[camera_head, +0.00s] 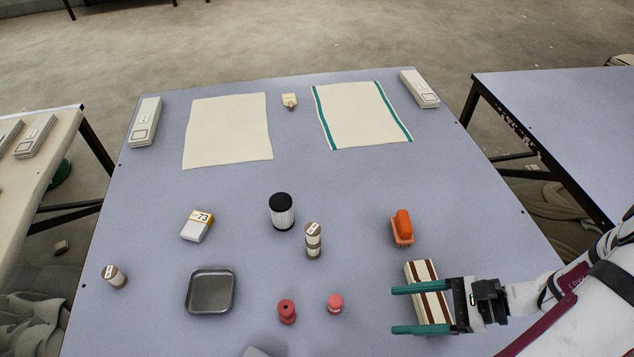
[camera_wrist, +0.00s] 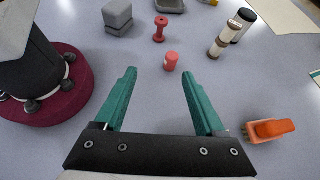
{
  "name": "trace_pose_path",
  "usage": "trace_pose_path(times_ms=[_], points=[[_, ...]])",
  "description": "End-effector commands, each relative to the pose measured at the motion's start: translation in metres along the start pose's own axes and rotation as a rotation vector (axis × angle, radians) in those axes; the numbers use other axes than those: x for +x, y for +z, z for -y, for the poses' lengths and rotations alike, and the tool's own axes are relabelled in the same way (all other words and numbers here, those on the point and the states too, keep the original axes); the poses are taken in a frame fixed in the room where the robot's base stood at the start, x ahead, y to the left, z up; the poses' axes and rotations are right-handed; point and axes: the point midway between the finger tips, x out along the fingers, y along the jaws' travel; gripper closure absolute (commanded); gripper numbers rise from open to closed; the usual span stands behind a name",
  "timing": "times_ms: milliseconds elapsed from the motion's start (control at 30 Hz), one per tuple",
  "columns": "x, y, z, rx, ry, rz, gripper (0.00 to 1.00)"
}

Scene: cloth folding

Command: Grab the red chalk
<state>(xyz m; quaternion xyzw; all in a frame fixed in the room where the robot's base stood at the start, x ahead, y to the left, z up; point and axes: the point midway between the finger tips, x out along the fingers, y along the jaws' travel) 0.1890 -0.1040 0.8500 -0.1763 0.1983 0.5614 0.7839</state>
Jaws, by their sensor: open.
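A short pinkish-red cylinder (camera_head: 335,303), which looks like the red chalk, stands on the table left of my gripper (camera_head: 394,310). The same cylinder (camera_wrist: 171,61) shows in the wrist view, ahead of and between the two teal fingers. My gripper (camera_wrist: 158,72) is open with nothing between its fingers in the wrist view. A gap of bare table separates the fingertips from the cylinder. In the head view the fingers overlap a cream and brown striped block (camera_head: 424,272); I cannot tell whether they touch it.
A red spool (camera_head: 287,311) stands left of the cylinder, with a metal tray (camera_head: 211,269) beyond. An orange-topped object (camera_head: 402,226), a striped cylinder (camera_head: 313,239) and a black-lidded jar (camera_head: 281,212) stand farther back. A grey block (camera_wrist: 117,17) is near the spool. Two cloths lie at the back.

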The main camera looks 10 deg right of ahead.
Motion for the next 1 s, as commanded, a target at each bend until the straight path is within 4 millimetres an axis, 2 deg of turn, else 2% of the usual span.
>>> trace_pose_path(times_ms=[33,100,200,267,500,667,900,1000], points=[[-0.003,-0.018,-0.002,0.073,-0.081,0.053,0.28],[-0.006,-0.036,-0.004,0.137,-0.169,0.103,0.28],[-0.005,-0.047,-0.004,0.174,-0.225,0.134,0.28],[0.005,-0.047,-0.002,0.179,-0.229,0.14,0.28],[0.072,-0.038,0.012,0.178,-0.221,0.137,0.28],[0.094,-0.036,0.018,0.178,-0.224,0.136,0.28],[0.138,-0.029,0.021,0.177,-0.22,0.135,0.28],[0.146,-0.029,0.024,0.177,-0.223,0.134,0.28]])
